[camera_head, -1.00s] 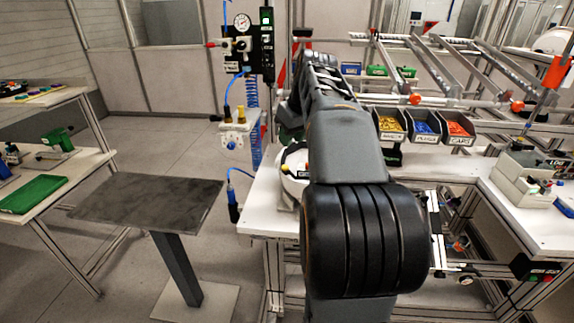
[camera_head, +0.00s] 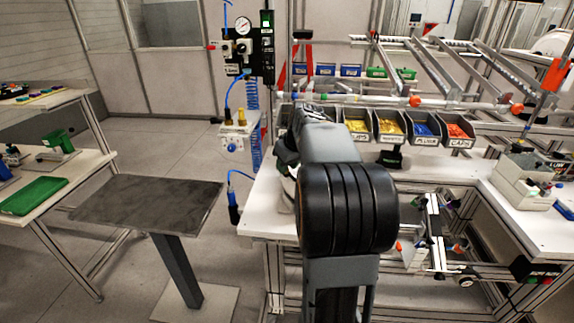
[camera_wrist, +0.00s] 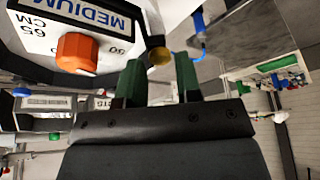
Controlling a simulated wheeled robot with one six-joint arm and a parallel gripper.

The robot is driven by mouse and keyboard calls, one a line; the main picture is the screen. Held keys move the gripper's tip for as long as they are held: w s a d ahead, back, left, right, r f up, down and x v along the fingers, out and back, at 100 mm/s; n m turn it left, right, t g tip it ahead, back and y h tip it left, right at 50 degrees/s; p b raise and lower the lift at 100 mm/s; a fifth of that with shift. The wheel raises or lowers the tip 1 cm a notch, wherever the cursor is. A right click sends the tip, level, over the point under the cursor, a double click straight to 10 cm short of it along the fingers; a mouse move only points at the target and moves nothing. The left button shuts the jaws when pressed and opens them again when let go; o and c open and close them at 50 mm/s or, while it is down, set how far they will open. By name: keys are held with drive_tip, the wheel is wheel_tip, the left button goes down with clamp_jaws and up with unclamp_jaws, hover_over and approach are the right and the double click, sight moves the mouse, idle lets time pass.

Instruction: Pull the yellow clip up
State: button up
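The shell carries an upside-down "MEDIUM" label and an orange knob (camera_wrist: 77,52). My gripper (camera_wrist: 159,68) has two green fingers standing apart, one on each side of the clip in this view. I see no contact with the clip, and cannot tell how far beyond the tips it is.
The shell stands on a white workbench (camera_head: 262,212). Bins of yellow, blue (camera_head: 423,129) and red parts line its back. A blue hose (camera_head: 233,195) hangs at its left edge. A dark-topped stand (camera_head: 150,200) is to the left, with open floor around it.

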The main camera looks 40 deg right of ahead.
drive_tip(key=shift+w+f, duration=0.1)
drive_tip(key=shift+f, duration=0.25)
